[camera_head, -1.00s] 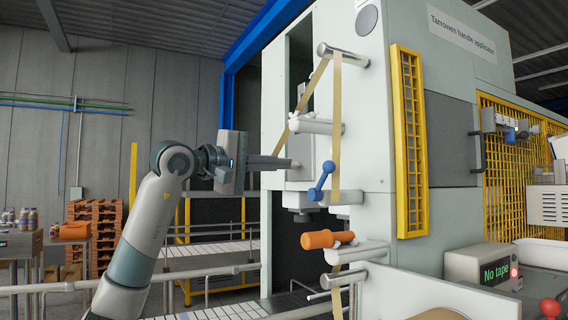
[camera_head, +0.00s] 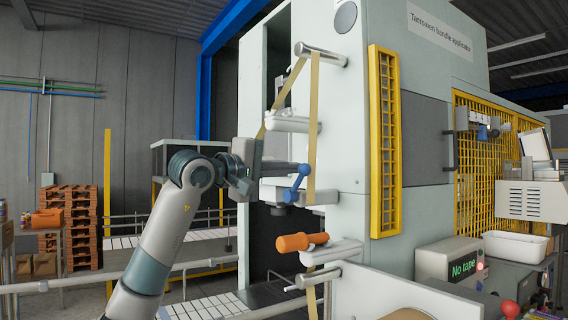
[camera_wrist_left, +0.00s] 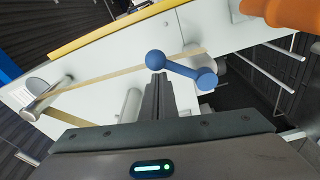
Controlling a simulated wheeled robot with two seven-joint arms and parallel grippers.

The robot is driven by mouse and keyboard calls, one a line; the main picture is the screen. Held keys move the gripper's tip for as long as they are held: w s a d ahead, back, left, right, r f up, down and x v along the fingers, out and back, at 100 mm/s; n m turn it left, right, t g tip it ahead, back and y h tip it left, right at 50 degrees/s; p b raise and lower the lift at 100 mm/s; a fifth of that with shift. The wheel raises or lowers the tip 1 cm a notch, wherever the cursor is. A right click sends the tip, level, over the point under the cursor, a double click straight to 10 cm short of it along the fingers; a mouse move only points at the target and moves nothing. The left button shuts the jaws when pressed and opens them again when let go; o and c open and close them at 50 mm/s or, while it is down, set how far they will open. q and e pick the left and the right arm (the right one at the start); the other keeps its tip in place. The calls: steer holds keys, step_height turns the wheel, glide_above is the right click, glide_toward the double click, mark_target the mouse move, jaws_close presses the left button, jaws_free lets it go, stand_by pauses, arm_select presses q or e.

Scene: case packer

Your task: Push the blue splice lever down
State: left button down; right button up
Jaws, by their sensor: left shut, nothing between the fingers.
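The blue splice lever (camera_head: 297,183) stands on the front of the pale machine, its ball end raised up and to the right. It also shows in the left wrist view (camera_wrist_left: 182,69), with its ball just ahead of my fingertips. My left gripper (camera_head: 292,168) is shut and empty, its fingers pointing right, close to the lever's ball. In the left wrist view the shut fingers (camera_wrist_left: 159,82) end just below the ball; I cannot tell whether they touch it. My right gripper is not in view.
Tan tape (camera_head: 313,120) runs down past white rollers beside the lever. An orange handle (camera_head: 302,241) sticks out below. A yellow guard rail (camera_head: 384,140) stands to the right. A display (camera_head: 463,268) reads "No tape". A conveyor (camera_head: 200,240) lies behind my arm.

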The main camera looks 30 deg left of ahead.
mark_target(298, 184)
arm_select(q)
steer(key=shift+d+f, duration=0.1)
steer(key=shift+d, duration=0.1)
steer(key=shift+s, duration=0.1)
stand_by(0.4)
steer(key=shift+s+d+f+m+b, duration=0.2)
steer(key=shift+d+f+m+b, duration=0.2)
steer(key=shift+m, duration=0.5)
steer(key=shift+s+d+f+m+b, duration=0.15)
steer(key=shift+d+f+m+b, duration=0.25)
steer(key=shift+m, duration=0.5)
steer(key=m, duration=0.1)
steer(key=d+f+m+b, duration=0.1)
steer(key=m+h+b, duration=0.1)
steer(key=m, duration=0.1)
steer(key=shift+s+d+f+t, duration=0.3)
steer(key=shift+f, duration=0.1)
steer(key=shift+d+f+m+b, duration=0.2)
steer(key=shift+f+m+b, duration=0.1)
steer(key=shift+f+b, duration=0.1)
steer(key=shift+f, duration=0.1)
